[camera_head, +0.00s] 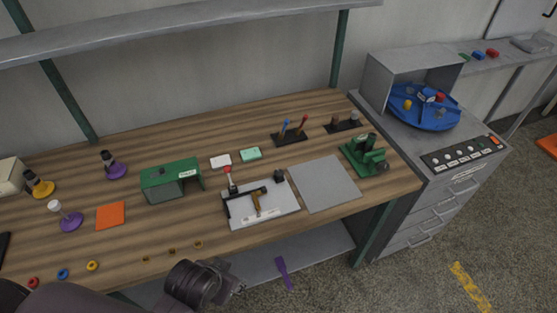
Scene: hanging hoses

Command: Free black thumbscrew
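A light grey fixture plate (279,215) lies on the wooden workbench near its front edge. A small black knob (278,175), which may be the black thumbscrew, is at the plate's back edge. A black bar and an orange-brown part (257,201) are on the plate. A red-tipped post (228,175) stands at its back left corner. My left gripper (235,289) is at the bottom, in front of the bench and well apart from the plate. Its fingers are small and partly hidden, so their opening is unclear. My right gripper is not in view.
A flat grey mat (324,184) lies right of the plate. A green machine (365,155) stands beyond it, and a green box (171,181) stands left. Several small rings lie along the front edge. A purple tool (283,273) is below the bench top. An overhead shelf (180,30) spans the back.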

